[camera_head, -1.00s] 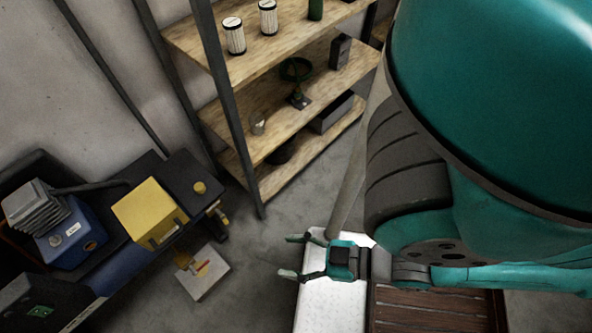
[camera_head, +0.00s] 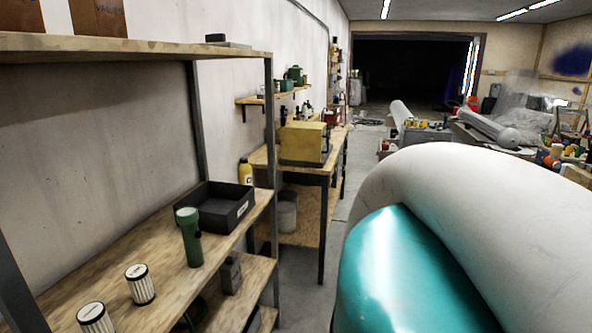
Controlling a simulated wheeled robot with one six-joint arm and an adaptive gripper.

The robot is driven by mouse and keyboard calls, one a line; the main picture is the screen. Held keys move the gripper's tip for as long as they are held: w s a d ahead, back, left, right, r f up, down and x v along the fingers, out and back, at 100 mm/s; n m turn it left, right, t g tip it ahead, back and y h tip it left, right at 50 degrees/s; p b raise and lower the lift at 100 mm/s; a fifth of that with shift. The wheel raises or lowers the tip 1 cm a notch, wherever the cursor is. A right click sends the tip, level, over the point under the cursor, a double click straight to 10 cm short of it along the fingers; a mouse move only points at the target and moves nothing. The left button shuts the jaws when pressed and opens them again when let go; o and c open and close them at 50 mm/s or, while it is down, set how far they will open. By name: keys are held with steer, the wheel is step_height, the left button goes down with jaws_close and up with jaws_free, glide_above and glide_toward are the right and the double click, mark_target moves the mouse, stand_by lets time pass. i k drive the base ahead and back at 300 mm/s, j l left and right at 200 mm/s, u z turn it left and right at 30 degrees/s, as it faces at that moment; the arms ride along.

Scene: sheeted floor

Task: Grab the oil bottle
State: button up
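A yellow bottle (camera_head: 245,172) stands upright behind the shelf rack's right post, near the wall by the workbench; its lower part is hidden. A dark grey container (camera_head: 230,274), possibly a bottle, stands on a lower shelf and is partly hidden. I cannot tell for certain which one is the oil bottle. My gripper is not in view; only my teal and white arm fills the lower right.
A shelf rack (camera_head: 150,260) holds a green flashlight (camera_head: 190,237), two white-and-black cylinders (camera_head: 140,284) and a black bin (camera_head: 216,205). Beyond it is a workbench (camera_head: 315,170) with a yellow box (camera_head: 304,143). Clear floor (camera_head: 300,285) runs alongside.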

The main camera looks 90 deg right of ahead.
mark_target(245, 170)
steer(key=z, duration=1.95)
steer(key=k+l+z, duration=0.1)
steer(key=l, duration=0.25)
steer(key=k+l+z, duration=0.1)
steer(key=l, duration=0.25)
